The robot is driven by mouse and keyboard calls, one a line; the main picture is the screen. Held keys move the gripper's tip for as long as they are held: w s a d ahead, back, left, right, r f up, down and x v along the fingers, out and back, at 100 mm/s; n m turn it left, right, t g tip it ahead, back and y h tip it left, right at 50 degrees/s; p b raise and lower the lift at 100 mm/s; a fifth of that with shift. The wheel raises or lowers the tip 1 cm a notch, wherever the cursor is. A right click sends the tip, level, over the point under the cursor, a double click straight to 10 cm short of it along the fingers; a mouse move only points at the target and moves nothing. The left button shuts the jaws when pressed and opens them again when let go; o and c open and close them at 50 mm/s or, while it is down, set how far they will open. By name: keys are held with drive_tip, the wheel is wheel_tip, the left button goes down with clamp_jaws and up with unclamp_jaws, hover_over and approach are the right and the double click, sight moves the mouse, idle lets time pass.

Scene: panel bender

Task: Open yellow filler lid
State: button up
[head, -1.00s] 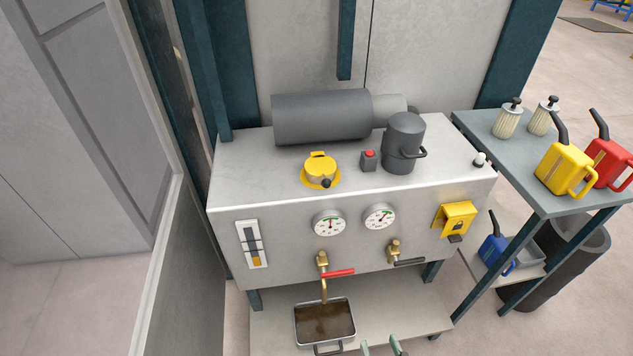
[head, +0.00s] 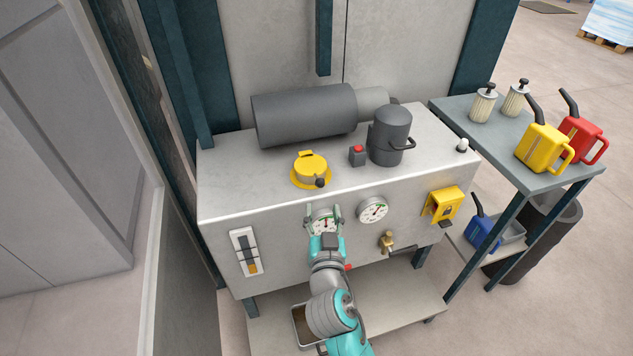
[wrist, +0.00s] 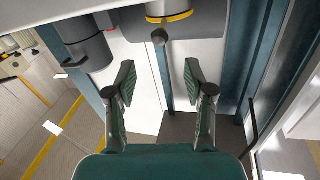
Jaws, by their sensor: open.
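The yellow filler lid (head: 311,163) sits shut on its round yellow flange on top of the grey machine cabinet (head: 228,185). A small dark knob (head: 320,182) is on its front side. In the wrist view the yellow-edged filler (wrist: 168,16) is at the top, partly cut off, with the dark knob (wrist: 159,38) below it. My gripper (head: 324,212) is open and empty, in front of the left gauge and below the lid, apart from it. Its two spread fingers (wrist: 159,78) also show in the wrist view.
On the cabinet top are a grey horizontal cylinder (head: 305,115), a red button box (head: 357,155) and a dark upright canister (head: 389,136). Gauges, valves and a yellow lock box (head: 443,203) are on the front. A side table (head: 565,185) with cans stands right.

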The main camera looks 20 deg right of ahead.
sight(320, 186)
drive_tip(key=x, duration=1)
drive_tip(key=shift+w, duration=0.2)
clamp_jaws()
